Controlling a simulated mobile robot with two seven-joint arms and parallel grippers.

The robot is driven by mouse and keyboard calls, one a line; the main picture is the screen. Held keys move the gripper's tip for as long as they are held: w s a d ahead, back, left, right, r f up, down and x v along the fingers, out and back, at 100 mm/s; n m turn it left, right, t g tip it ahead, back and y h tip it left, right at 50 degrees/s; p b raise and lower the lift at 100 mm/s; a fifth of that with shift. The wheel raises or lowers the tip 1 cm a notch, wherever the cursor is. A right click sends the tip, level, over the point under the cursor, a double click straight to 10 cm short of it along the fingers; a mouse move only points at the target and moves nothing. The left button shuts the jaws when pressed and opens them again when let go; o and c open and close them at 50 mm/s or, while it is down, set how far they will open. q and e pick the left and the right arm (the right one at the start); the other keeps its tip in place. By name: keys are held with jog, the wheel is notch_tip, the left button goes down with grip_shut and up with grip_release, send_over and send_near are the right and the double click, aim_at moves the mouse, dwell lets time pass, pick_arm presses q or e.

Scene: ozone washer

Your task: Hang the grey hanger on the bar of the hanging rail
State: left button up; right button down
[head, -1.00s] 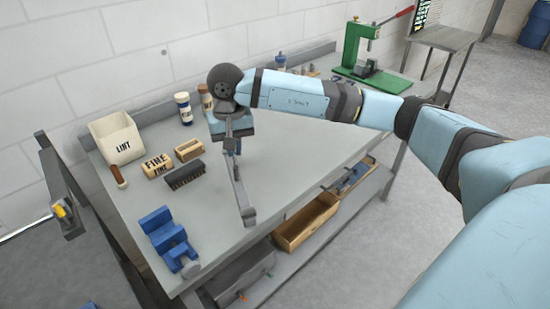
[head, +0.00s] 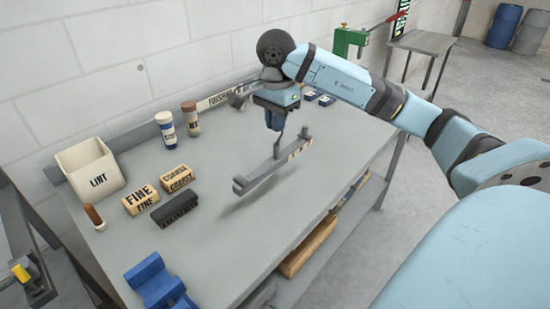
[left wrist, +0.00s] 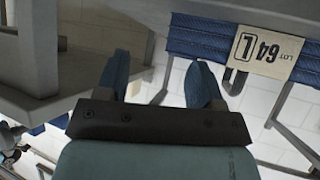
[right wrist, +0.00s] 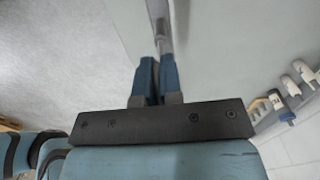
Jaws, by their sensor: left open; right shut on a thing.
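The grey hanger (head: 262,172) is a long grey bar with a thin stem, held above the workbench with a faint shadow below it. My right gripper (head: 275,128) is shut on its stem, fingers pointing down. In the right wrist view the fingers (right wrist: 157,72) are closed together on the hanger's thin grey stem (right wrist: 162,30); most of the hanger is hidden there. My left gripper (left wrist: 158,78) shows only in the left wrist view, open and empty. I cannot make out the hanging rail's bar for sure; a dark grey metal frame (head: 40,275) stands at the head view's left edge.
On the workbench (head: 225,240) are a LINT bin (head: 92,172), FINE block (head: 140,199), coarse block (head: 177,178), black brush (head: 175,209), bottles (head: 166,130) and blue vise (head: 155,282). A green press (head: 350,40) stands behind right. Blue webbing with a tag (left wrist: 268,50) is near my left gripper.

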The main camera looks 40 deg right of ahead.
aim_at(275, 158)
notch_tip(275, 158, down, 11)
jog(key=shift+f, duration=0.1)
dwell(0.3)
jog(key=shift+f, duration=0.15)
jog(key=c, duration=1.3)
grip_release()
notch_tip(275, 158, up, 12)
jog(key=shift+r, duration=0.2)
